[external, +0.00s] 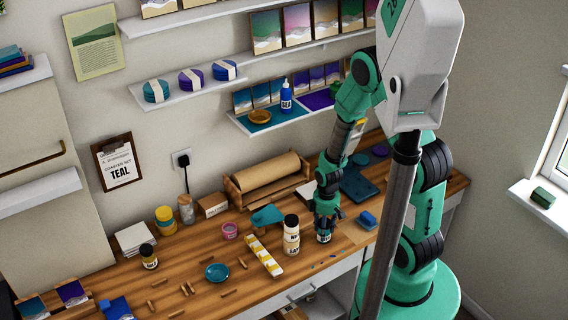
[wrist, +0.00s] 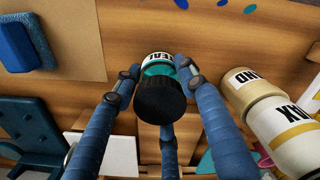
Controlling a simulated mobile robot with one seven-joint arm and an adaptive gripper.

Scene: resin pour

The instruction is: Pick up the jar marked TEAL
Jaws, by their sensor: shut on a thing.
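The jar marked TEAL has a black lid, a teal body and a white label; it shows in the wrist view (wrist: 158,78) between my fingers. In the external view the jar (external: 323,237) stands low at my gripper, near the front edge of the wooden bench, mostly covered by the fingers. My gripper (external: 326,210) points down and is shut on the jar, with blue fingers around it in the wrist view (wrist: 155,88). I cannot tell whether the jar touches the bench.
Two cream bottles with labels, one black-capped (external: 291,237), stand just left of my gripper. A blue block (external: 368,220) lies to the right on a tan sheet. A black-lidded jar (external: 149,256), a teal bowl (external: 216,273) and a paper roll (external: 267,178) are also on the bench (external: 205,250).

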